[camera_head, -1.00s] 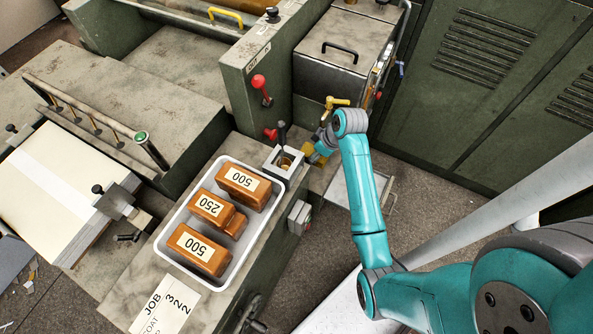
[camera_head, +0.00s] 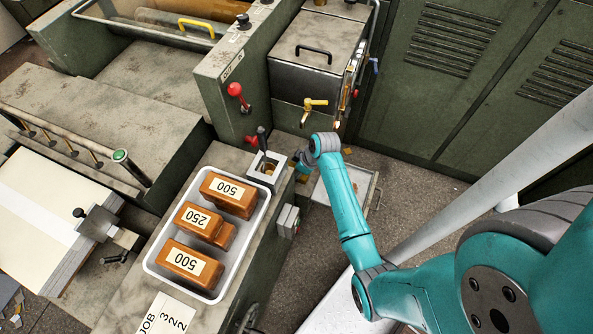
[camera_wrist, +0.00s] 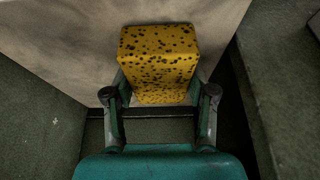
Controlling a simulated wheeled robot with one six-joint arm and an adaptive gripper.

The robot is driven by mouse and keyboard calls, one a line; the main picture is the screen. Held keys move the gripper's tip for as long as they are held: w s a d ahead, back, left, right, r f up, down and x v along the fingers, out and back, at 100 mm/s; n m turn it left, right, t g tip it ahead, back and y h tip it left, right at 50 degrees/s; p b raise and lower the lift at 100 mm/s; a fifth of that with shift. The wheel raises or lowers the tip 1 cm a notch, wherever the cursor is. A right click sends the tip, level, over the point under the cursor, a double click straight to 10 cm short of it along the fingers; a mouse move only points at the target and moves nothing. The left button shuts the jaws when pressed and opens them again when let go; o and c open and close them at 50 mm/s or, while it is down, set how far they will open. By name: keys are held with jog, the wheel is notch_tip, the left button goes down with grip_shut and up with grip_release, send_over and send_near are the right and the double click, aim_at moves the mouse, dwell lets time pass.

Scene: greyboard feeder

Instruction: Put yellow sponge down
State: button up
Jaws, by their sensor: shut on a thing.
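The yellow sponge (camera_wrist: 158,58) with dark spots fills the middle of the wrist view. My gripper (camera_wrist: 160,95) is shut on it, with one finger at each side of its lower part. A pale, stained flat surface lies behind the sponge in that view; I cannot tell whether the sponge touches it. The sponge is mostly hidden there behind my wrist.
A white tray (camera_head: 152,262) with several brown labelled blocks stands on the bench left of my gripper. A brass tap (camera_head: 314,107) is on the machine behind.

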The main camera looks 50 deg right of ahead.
jog(key=shift+f, duration=0.1)
jog(key=o, duration=1)
jog(key=v, duration=1.2)
jog(key=shift+w, duration=0.1)
